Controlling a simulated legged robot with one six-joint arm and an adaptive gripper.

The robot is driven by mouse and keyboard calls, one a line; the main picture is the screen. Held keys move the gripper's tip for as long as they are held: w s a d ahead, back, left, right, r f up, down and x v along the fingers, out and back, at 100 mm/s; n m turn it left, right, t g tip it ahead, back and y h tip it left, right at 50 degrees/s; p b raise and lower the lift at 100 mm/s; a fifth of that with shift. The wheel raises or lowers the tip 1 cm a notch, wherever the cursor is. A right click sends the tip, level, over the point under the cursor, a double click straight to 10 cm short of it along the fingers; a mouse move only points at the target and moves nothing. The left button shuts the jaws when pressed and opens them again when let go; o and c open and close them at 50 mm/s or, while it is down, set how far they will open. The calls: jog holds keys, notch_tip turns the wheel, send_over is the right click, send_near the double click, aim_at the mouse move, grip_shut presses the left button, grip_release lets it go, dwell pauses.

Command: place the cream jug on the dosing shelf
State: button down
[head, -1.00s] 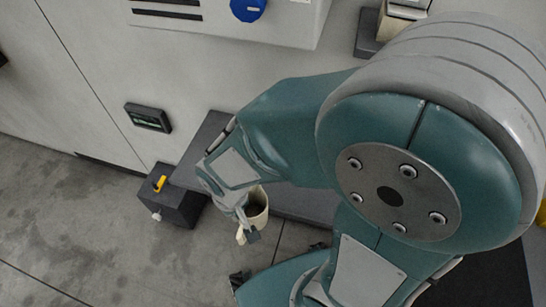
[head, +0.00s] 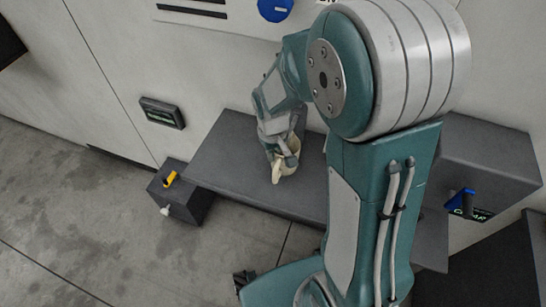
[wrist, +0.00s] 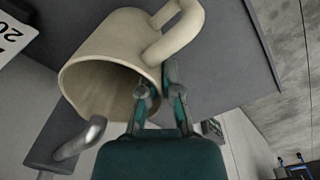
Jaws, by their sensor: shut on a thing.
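The cream jug (head: 289,166) is over the dark grey shelf (head: 222,160), which looks like the dosing shelf, in the head view. My gripper (head: 283,150) is shut on the jug's wall. In the wrist view, the jug (wrist: 105,58) fills the upper left, its mouth facing my gripper (wrist: 160,92) and its handle at upper right. One finger appears inside the mouth and the other outside. The shelf (wrist: 225,50) shows behind the jug. I cannot tell whether the jug's base touches the shelf. My wrist partly hides the jug in the head view.
A dark box with a yellow lever (head: 181,192) stands at the shelf's left end. A small display (head: 162,112) and a blue knob (head: 275,9) are on the wall. A larger dark box (head: 487,165) is at right. The shelf's left part is bare.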

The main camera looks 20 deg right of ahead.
jog(key=shift+s+d+f, duration=0.1)
jog(key=shift+f, duration=0.6)
jog(key=shift+d, duration=0.15)
jog(key=c, duration=0.8)
grip_release()
jog(key=shift+f, duration=0.1)
jog(key=shift+a, duration=0.2)
notch_tip(320, 180, up, 8)
jog(key=shift+f, duration=0.15)
